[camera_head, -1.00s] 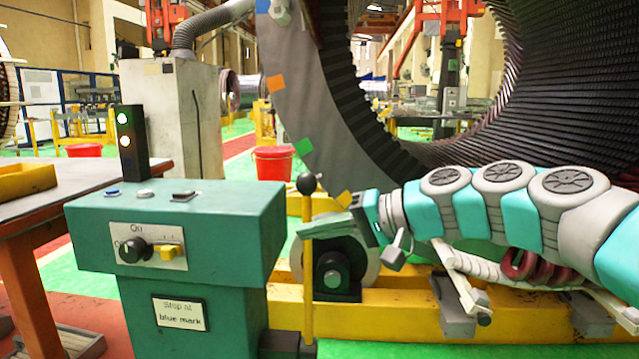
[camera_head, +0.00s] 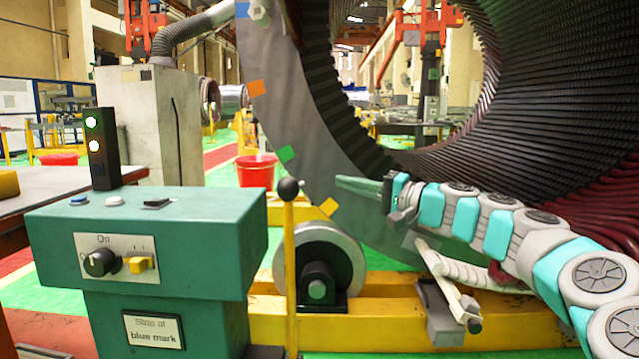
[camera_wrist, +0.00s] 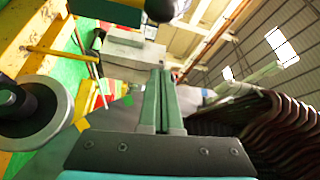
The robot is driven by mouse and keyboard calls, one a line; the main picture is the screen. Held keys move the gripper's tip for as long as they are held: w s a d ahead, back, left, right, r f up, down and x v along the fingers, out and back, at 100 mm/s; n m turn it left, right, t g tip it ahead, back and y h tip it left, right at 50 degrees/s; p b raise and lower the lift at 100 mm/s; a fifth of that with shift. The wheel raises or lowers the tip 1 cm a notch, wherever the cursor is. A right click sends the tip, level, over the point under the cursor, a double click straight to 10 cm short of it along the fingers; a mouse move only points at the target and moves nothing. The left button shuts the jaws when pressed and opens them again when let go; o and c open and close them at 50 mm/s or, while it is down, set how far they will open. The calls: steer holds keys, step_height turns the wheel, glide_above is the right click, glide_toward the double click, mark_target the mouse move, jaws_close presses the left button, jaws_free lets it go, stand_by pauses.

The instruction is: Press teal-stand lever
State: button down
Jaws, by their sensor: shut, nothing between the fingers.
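The teal stand (camera_head: 150,238) is at the left in the head view, with a black knob, a yellow switch and a "Stop at blue mark" plate on its front. The lever (camera_head: 290,255) is a yellow upright rod with a black ball (camera_head: 289,189) on top, just right of the stand. The black ball also shows at the top of the wrist view (camera_wrist: 161,8). My gripper (camera_head: 342,186) is right of the ball, at about its height in the picture, and apart from it. Its fingers are shut and empty, and they show close together in the wrist view (camera_wrist: 160,75).
The large stator ring (camera_head: 290,120) with coloured marks rises behind my gripper. A roller (camera_head: 340,262) on a yellow frame (camera_head: 390,310) lies below it. A red bucket (camera_head: 255,172) stands behind the stand. A two-light post (camera_head: 100,150) is on the stand's top.

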steer(key=w+a, duration=0.1)
steer(key=a, duration=0.8)
stand_by(0.5)
stand_by(0.4)
